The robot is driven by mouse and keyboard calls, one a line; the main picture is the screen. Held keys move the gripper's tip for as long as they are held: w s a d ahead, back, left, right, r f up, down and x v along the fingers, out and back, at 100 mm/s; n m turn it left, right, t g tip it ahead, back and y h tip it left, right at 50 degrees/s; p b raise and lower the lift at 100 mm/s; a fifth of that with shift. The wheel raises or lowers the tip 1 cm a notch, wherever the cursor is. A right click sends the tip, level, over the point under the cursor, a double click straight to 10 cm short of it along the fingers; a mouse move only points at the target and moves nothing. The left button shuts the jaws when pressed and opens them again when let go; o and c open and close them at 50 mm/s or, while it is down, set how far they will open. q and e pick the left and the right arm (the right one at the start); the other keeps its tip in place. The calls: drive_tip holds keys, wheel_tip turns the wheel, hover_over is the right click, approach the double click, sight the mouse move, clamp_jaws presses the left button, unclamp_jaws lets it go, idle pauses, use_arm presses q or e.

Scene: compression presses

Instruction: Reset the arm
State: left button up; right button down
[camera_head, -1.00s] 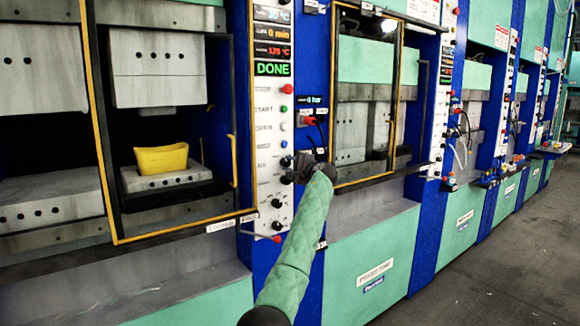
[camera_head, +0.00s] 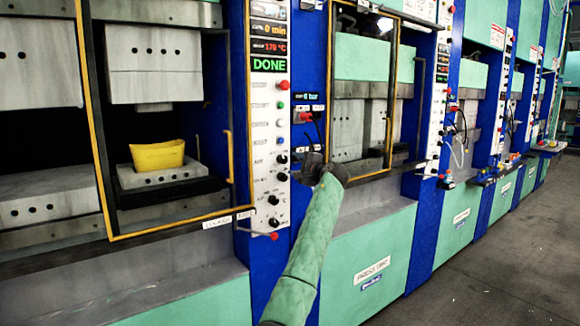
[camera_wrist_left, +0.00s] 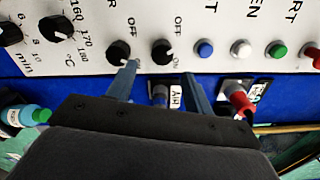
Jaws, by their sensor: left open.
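My green-sleeved left arm (camera_head: 305,255) comes up from the bottom of the head view. Its dark left gripper (camera_head: 312,165) is small there, just right of the white control panel (camera_head: 268,130). In the left wrist view, the gripper (camera_wrist_left: 160,69) is open, with nothing seen between its two fingers. The fingers point toward the lower edge of the panel, near two black ON/OFF knobs (camera_wrist_left: 140,51). Whether they touch the panel cannot be told. My right gripper is not in view.
The near press holds a yellow piece (camera_head: 157,155) on its grey lower block (camera_head: 160,176); its display (camera_head: 269,65) reads DONE. A red-capped fitting (camera_wrist_left: 239,101) sits close to the right finger. Open grey floor (camera_head: 500,250) lies at the right.

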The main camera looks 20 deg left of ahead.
use_arm(q)
drive_tip(key=shift+v, duration=0.95)
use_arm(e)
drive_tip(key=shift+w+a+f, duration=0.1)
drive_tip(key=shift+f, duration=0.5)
